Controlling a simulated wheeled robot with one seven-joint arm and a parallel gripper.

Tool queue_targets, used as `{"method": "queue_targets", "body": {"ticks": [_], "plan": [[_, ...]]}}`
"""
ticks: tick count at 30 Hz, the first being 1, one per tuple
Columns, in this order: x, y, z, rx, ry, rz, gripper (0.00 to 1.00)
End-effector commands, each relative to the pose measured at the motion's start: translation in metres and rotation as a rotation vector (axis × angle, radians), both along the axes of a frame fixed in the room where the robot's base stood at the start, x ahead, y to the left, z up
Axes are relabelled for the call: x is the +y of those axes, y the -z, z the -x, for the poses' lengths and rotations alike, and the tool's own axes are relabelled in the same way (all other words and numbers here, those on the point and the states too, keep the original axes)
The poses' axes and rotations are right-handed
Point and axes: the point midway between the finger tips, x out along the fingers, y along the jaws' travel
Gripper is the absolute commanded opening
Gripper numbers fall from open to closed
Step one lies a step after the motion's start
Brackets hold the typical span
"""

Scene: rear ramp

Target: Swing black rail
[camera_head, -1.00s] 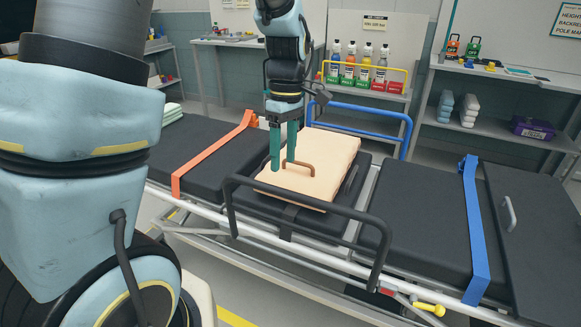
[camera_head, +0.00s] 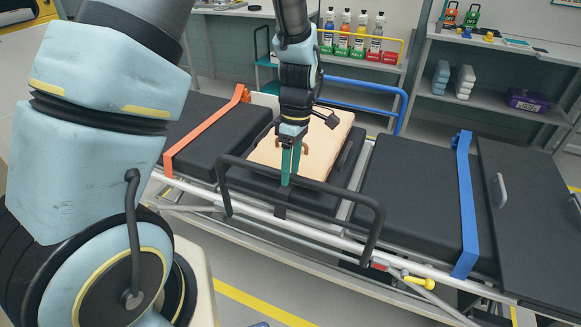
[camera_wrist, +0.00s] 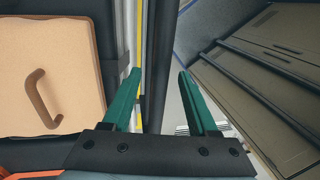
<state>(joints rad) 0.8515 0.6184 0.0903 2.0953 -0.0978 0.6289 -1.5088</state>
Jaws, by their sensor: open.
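The black rail (camera_head: 344,192) stands raised along the near side of the stretcher, its bar running from left to right in the head view. In the wrist view the black rail (camera_wrist: 155,75) runs lengthwise between my two green fingertips. My gripper (camera_head: 290,180) is open, pointing down over the rail's bar toward its left half. In the wrist view my gripper (camera_wrist: 160,80) has its fingers apart, with the rail in the gap. I cannot tell whether either finger touches the bar.
A tan board with a brown handle (camera_head: 312,150) lies on the stretcher behind the rail. An orange strap (camera_head: 205,133) and a blue strap (camera_head: 465,205) cross the black pads. A blue rail (camera_head: 375,88) stands on the far side. A yellow-ended lever (camera_head: 418,282) sits below.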

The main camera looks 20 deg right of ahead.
Motion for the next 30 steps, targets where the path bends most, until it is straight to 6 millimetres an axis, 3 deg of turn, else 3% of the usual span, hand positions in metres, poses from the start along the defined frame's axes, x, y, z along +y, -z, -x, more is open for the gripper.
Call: {"method": "queue_targets", "body": {"ticks": [10,26,30], "plan": [[0.0006,0.0043,0.0006,0.000,0.000,0.000,0.59],[0.0005,0.0039,0.0005,-0.001,0.000,0.001,0.00],[0.0005,0.0038,0.0005,-0.001,0.000,0.001,0.00]]}}
